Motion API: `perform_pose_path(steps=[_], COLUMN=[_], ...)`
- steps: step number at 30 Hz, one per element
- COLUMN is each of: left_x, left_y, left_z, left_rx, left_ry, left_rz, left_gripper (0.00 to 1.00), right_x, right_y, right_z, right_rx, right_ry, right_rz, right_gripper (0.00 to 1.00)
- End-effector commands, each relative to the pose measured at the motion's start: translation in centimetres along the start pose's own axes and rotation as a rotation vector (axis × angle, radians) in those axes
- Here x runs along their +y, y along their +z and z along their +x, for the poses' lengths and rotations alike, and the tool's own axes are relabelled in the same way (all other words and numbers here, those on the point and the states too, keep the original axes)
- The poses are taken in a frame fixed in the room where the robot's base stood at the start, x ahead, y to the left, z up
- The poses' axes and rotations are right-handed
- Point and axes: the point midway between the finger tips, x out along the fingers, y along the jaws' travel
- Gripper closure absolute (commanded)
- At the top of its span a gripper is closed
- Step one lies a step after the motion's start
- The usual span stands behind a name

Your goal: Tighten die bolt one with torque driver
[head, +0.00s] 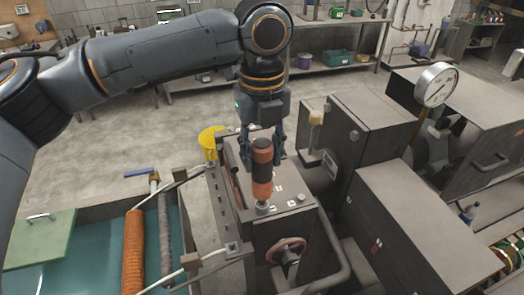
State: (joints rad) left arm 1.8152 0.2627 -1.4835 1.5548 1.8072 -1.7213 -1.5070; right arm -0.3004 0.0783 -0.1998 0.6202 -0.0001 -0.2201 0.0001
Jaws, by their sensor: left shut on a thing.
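My left gripper (262,138) points down over the machine at the middle of the head view. It is shut on the torque driver (262,172), which has an orange grip with dark bands and stands about upright. The driver's lower end is at a round metal bolt (263,207) on top of the grey die block (285,215); I cannot tell whether it is seated on it. Other small bolts and light marks show on the same top face. My right gripper is not in view.
A handwheel (286,251) and a curved pipe are on the block's front. Grey machine housings with a dial gauge (436,84) stand to the right. A teal tank with an orange mesh tube (134,252) lies at left. A yellow bucket (211,142) stands behind.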

Motion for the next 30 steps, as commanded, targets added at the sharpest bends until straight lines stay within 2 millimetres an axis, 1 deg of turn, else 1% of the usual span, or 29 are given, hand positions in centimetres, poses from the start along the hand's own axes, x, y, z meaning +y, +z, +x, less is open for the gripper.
perform_pose_path(steps=[30], left_x=[-0.02], left_y=[-0.03], left_z=[0.66], left_rx=[0.001], left_ry=[-0.001], left_rz=[0.001], left_gripper=[1.00], right_x=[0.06], right_y=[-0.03], right_z=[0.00], right_rx=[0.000], right_ry=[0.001], right_rz=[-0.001], right_gripper=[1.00])
